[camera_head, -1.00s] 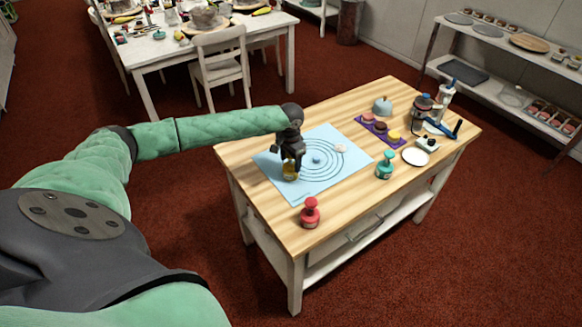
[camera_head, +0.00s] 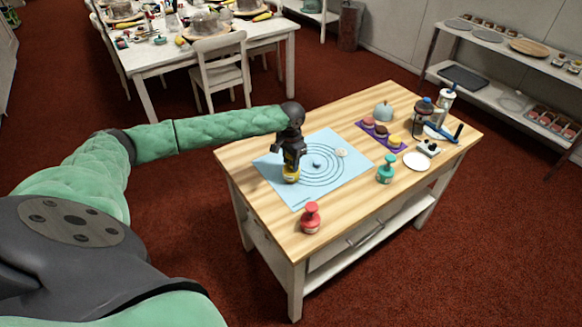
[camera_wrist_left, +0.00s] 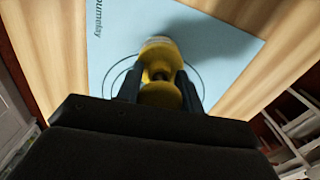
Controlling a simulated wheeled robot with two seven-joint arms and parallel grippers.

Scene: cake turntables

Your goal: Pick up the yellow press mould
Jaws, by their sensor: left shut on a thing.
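The yellow press mould (camera_head: 290,177) stands at the left part of the blue mat (camera_head: 325,190) on the wooden table. In the left wrist view the mould (camera_wrist_left: 161,58) sits between the two dark fingers, with its wider base away from the camera. My left gripper (camera_head: 289,166) reaches down over it and is shut on its upper part. The wrist view also shows the left gripper (camera_wrist_left: 160,88) with a finger against each side of the mould. Whether the base touches the mat I cannot tell. My right gripper is not in view.
A red press mould (camera_head: 311,217) stands near the front edge and a teal one (camera_head: 386,169) right of the mat. A purple tray (camera_head: 367,139) with macarons, a white plate (camera_head: 417,162) and a blue-handled device (camera_head: 443,134) are at the right. The mat's middle is mostly clear.

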